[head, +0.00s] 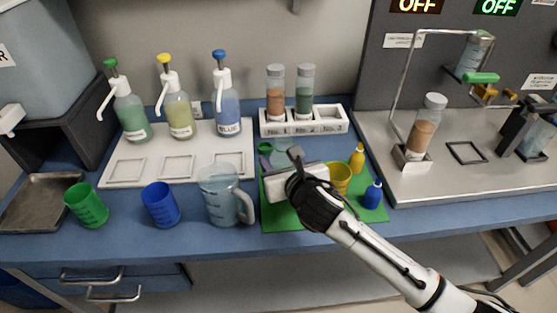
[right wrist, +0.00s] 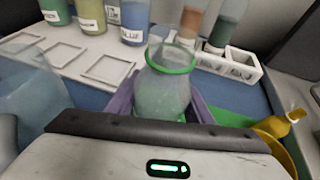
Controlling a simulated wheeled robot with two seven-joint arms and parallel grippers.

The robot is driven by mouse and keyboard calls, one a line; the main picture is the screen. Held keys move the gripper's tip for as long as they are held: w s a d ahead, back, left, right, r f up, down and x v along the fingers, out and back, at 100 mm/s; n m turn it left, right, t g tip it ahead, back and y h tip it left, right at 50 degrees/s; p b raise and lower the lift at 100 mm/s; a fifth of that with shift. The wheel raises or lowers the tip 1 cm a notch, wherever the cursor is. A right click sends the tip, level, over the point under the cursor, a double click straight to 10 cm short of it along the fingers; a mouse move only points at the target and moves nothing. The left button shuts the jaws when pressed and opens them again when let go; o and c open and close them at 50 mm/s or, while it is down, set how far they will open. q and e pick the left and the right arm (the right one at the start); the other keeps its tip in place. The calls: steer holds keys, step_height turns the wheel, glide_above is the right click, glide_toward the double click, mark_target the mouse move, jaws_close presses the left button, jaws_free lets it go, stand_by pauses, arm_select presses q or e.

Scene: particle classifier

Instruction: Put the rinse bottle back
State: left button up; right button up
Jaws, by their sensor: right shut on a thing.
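My right gripper (head: 280,157) is over the back of the green mat (head: 282,217). In the right wrist view its purple fingers (right wrist: 155,103) are shut around a clear, round-bodied bottle (right wrist: 163,92) with a green ring at its neck. The bottle is roughly upright; its base is hidden by the gripper body. My left gripper is not in view.
A white rack (head: 330,124) with two capped jars stands behind the mat. Three pump bottles stand on a white tray (head: 128,170) with square outlines. A clear jug (head: 220,195) is left of the mat. A yellow cup (head: 341,178) and small yellow (head: 356,159) and blue (head: 372,196) bottles are right.

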steer(key=shift+f, duration=0.1)
steer(key=o, duration=1.3)
steer(key=shift+s+r, duration=0.1)
steer(key=shift+r, duration=0.1)
steer(key=p+v, duration=0.1)
steer(key=v, duration=1)
steer(key=shift+s+d+r, duration=0.1)
steer(key=shift+s+r, duration=0.1)
steer(key=shift+s, duration=0.15)
